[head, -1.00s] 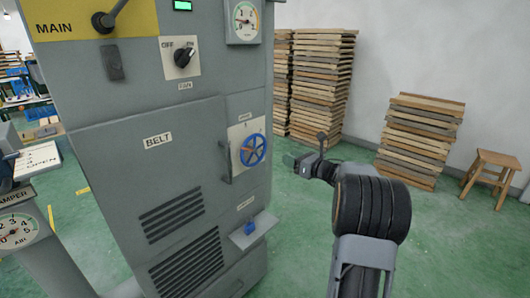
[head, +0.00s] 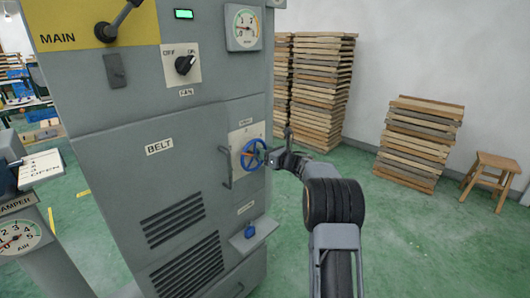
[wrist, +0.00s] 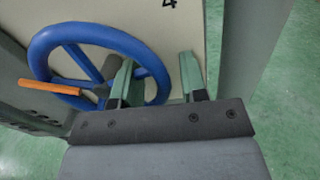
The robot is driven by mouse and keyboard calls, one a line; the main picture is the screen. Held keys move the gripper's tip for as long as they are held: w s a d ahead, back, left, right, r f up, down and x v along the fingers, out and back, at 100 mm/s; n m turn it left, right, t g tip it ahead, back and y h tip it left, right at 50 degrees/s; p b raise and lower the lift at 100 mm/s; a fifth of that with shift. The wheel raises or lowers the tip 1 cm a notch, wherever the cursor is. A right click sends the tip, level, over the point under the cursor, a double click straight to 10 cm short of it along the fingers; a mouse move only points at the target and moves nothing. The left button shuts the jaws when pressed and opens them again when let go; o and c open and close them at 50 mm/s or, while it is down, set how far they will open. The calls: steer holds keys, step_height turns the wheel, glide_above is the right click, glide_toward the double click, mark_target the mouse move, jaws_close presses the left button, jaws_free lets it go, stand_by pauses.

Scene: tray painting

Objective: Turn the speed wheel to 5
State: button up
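The blue speed wheel (head: 253,154) is upright on a pale plate (head: 241,136) on the grey cabinet's front. In the wrist view the wheel (wrist: 98,32) shows its spokes, hub and an orange peg (wrist: 50,88) at the left. A "4" is printed on the plate above the rim; other numbers are out of view or too small. My gripper (head: 271,158) is at the wheel's right side. In the wrist view my gripper (wrist: 158,80) has its fingers apart, one inside the rim and one outside. Gaps show beside the rim, so it is not clamped.
A grey door handle (head: 226,168) is just left of the wheel. A blue padlock (head: 249,231) is on a small ledge below it. Stacked boards (head: 318,92) and a stool (head: 492,172) stand behind at the right. Green floor is clear around my arm.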

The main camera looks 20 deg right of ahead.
steer(key=shift+c, duration=0.4)
jaws_close()
steer(key=shift+f, duration=0.1)
